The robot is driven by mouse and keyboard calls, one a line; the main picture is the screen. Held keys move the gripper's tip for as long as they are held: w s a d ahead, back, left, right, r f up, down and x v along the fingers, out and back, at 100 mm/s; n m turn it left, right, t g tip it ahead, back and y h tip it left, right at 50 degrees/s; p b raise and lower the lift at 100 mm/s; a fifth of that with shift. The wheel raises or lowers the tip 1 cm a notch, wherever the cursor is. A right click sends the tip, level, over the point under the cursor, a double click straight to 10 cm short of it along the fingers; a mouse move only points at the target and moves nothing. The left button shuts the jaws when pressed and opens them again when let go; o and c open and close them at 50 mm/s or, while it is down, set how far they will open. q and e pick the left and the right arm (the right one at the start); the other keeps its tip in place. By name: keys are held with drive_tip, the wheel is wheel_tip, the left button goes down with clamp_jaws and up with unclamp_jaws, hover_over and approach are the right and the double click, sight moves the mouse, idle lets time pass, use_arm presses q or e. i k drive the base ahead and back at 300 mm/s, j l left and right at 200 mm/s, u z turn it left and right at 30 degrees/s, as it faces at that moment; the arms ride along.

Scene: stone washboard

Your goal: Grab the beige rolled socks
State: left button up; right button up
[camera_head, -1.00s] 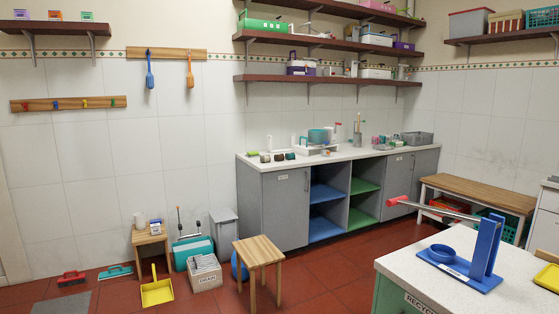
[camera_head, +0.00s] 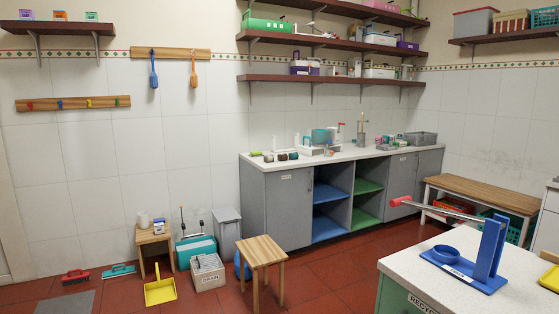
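Several small rolled items sit in a row near the left end of the grey cabinet's white countertop (camera_head: 345,158). They include a green one (camera_head: 256,153) and a dark brown one (camera_head: 282,157). A paler roll (camera_head: 268,158) between them may be the beige rolled socks, but it is too small to tell for sure. Neither of my grippers shows in the head view.
A wooden stool (camera_head: 261,250) stands on the red floor in front of the cabinet. A white-topped counter (camera_head: 450,290) with a blue stand (camera_head: 482,262) is at the near right. A yellow dustpan (camera_head: 160,290) and a crate (camera_head: 207,274) are on the floor at left.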

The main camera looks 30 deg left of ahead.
sight(268, 158)
drive_tip(key=i+j+u, duration=0.1)
drive_tip(key=i+u, duration=0.55)
drive_tip(key=i+j+u, duration=0.1)
drive_tip(key=i+u, duration=0.15)
drive_tip(key=i, duration=0.55)
drive_tip(key=i+u, duration=0.3)
drive_tip(key=i, duration=0.55)
drive_tip(key=i+l+z, duration=0.15)
drive_tip(key=i+z, duration=0.65)
drive_tip(key=i+j+z, duration=0.15)
drive_tip(key=i+z, duration=0.25)
drive_tip(key=i, duration=0.15)
drive_tip(key=i+z, duration=0.2)
drive_tip(key=i, duration=1.35)
drive_tip(key=i+u, duration=0.8)
drive_tip(key=i+l+u, duration=0.15)
drive_tip(key=u, duration=0.25)
drive_tip(key=i, duration=0.1)
